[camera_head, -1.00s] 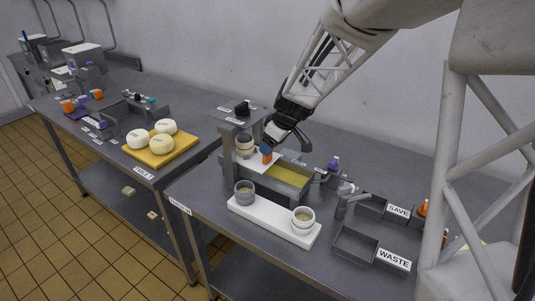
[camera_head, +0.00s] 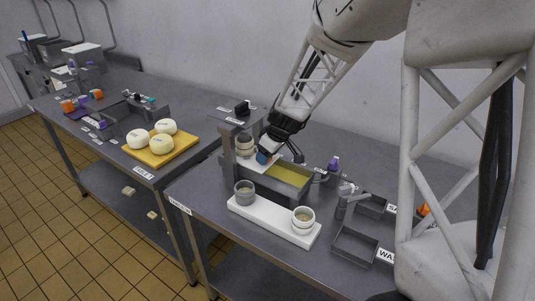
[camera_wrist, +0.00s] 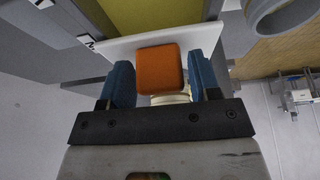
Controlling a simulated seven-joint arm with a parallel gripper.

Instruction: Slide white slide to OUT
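The white slide (camera_wrist: 110,46) is a thin white plate in the wrist view, with an orange block-shaped knob (camera_wrist: 160,68) on it. In the head view the slide (camera_head: 251,163) shows partly at the left end of the grey vat (camera_head: 267,188), beside the yellow-green contents (camera_head: 289,175). My gripper (camera_wrist: 160,62) has its blue fingers on either side of the knob, with narrow gaps showing; it looks open. In the head view my gripper (camera_head: 264,158) is low over the slide and hides the knob. I cannot read an OUT label.
A grey cup (camera_head: 244,193) and a white cup (camera_head: 303,221) stand on a white tray (camera_head: 272,222) in front of the vat. Grey bins (camera_head: 355,245) and a purple-topped bottle (camera_head: 333,166) are to the right. A post (camera_head: 228,150) rises left of my gripper.

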